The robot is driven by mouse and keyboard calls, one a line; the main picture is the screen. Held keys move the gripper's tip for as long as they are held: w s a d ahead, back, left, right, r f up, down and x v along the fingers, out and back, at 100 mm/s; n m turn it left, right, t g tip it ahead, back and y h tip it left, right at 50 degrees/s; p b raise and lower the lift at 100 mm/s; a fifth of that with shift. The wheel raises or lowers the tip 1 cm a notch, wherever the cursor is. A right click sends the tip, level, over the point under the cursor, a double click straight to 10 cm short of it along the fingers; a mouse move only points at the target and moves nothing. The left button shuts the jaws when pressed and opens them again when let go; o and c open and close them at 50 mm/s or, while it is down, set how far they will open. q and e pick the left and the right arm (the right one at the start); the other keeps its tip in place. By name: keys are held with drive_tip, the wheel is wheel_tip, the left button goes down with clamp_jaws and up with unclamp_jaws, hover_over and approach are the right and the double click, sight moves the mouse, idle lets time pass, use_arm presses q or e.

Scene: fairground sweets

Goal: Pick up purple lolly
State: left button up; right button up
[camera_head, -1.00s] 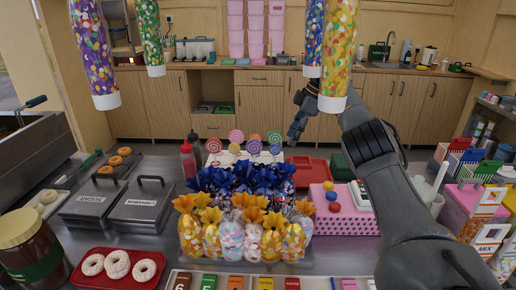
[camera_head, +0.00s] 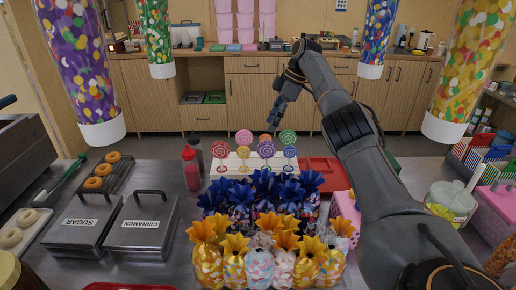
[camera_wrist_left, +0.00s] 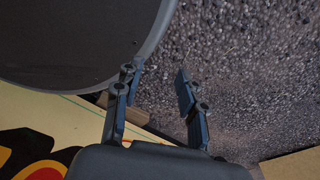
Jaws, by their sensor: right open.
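The purple lolly (camera_head: 266,150), a round swirl on a stick, stands upright in a white lolly stand (camera_head: 229,162) at the middle of the head view. Other lollies stand around it: a red one (camera_head: 221,150), a blue one (camera_head: 290,151), a green one (camera_head: 288,136) and several more. My right gripper (camera_head: 273,124) is open and empty, pointing down just above and behind the lollies; its distance from the purple one is hard to judge. My left gripper (camera_wrist_left: 157,80) shows only in the left wrist view, open and empty, away from the lollies.
Sweet bags with blue tops (camera_head: 267,187) and orange tops (camera_head: 259,247) stand in front of the stand. A red sauce bottle (camera_head: 191,170) is left of it, a red tray (camera_head: 318,170) right. Confetti-filled tubes (camera_head: 157,30) hang above.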

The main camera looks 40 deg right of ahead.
hover_over(261, 156)
drive_tip(key=d, duration=0.3)
drive_tip(key=f, duration=0.6)
drive_tip(key=shift+a+f, duration=0.2)
drive_tip(key=shift+a, duration=0.05)
drive_tip(key=shift+w+a+f, duration=0.1)
drive_tip(key=shift+f, duration=0.1)
drive_tip(key=f, duration=0.2)
drive_tip(key=shift+s+a+f+p, duration=0.25)
drive_tip(key=shift+a+f+p, duration=0.05)
drive_tip(key=shift+a+p, duration=0.1)
drive_tip(key=shift+x, duration=1.05)
drive_tip(key=shift+w+f, duration=0.2)
use_arm(q)
drive_tip(key=s, duration=0.3)
drive_tip(key=shift+r, duration=0.3)
use_arm(e)
clamp_jaws()
